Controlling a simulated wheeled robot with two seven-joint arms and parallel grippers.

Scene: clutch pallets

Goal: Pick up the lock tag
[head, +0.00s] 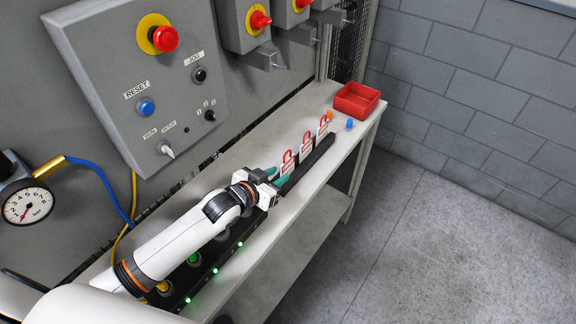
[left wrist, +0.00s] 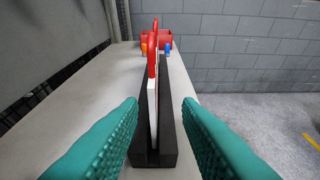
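Several red-and-white lock tags stand upright in a row in a black slotted rack (head: 312,168) on the bench. The nearest lock tag (head: 288,164) is closest to my left gripper (head: 278,176); a middle tag (head: 307,144) and a far tag (head: 323,127) stand behind it. In the left wrist view the nearest tag (left wrist: 152,100) shows edge-on, and the others are mostly hidden behind it. My left gripper (left wrist: 160,108) is open, its teal fingers apart to either side of the tag's line, with gaps on both sides. My right gripper is not seen.
A red bin (head: 357,100) stands at the bench's far end, with small orange (head: 330,115) and blue (head: 349,124) pieces before it. A grey control panel (head: 140,80) rises on the left. A black strip with green lights (head: 214,270) lies under my arm.

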